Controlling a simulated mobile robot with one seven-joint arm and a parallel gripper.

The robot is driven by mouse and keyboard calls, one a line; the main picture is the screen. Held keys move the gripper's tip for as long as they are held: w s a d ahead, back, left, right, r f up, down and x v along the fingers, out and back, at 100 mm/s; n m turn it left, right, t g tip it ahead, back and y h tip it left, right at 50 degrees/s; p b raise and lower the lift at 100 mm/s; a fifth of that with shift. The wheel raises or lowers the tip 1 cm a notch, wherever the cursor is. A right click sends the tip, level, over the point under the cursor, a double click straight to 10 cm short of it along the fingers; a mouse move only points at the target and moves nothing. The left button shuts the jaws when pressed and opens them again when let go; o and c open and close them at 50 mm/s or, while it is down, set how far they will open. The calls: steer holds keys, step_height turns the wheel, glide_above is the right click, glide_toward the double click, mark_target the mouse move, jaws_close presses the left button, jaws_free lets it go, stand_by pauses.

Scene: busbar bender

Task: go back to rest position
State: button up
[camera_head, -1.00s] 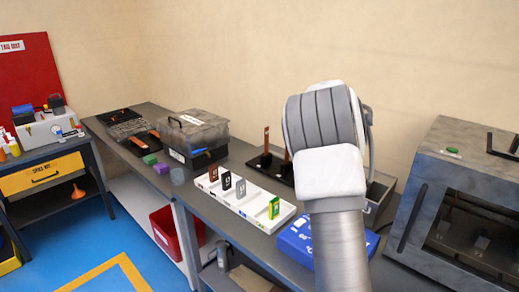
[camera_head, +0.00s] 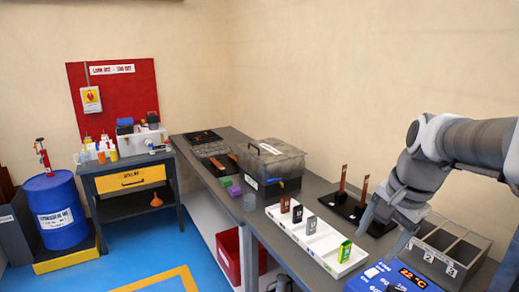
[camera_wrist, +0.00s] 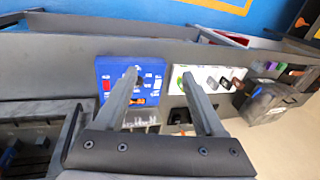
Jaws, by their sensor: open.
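My gripper (camera_head: 382,236) is at the right in the head view, pointing down over the bench between the white tray and the grey compartment bin. Its two fingers are apart with nothing between them. In the wrist view the open fingers of my gripper (camera_wrist: 160,76) reach toward the blue box (camera_wrist: 133,82) and the white tray (camera_wrist: 207,80), seen beyond them. My arm comes in from the right edge of the head view.
The white tray (camera_head: 290,229) holds several upright cards. A blue box with a display (camera_head: 385,280), a grey compartment bin (camera_head: 440,245) and a black stand with copper bars (camera_head: 335,196) surround the gripper. A clear-lidded case (camera_head: 270,160) stands farther back.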

steer(key=s+a+f+n+t, duration=0.1)
steer(key=s+a+n, duration=0.3)
steer(key=s, duration=0.3)
steer(key=s+a+f+n+t+h, duration=0.1)
steer(key=s+a+n, duration=0.3)
steer(key=s+n, duration=0.3)
steer(key=shift+t, duration=0.3)
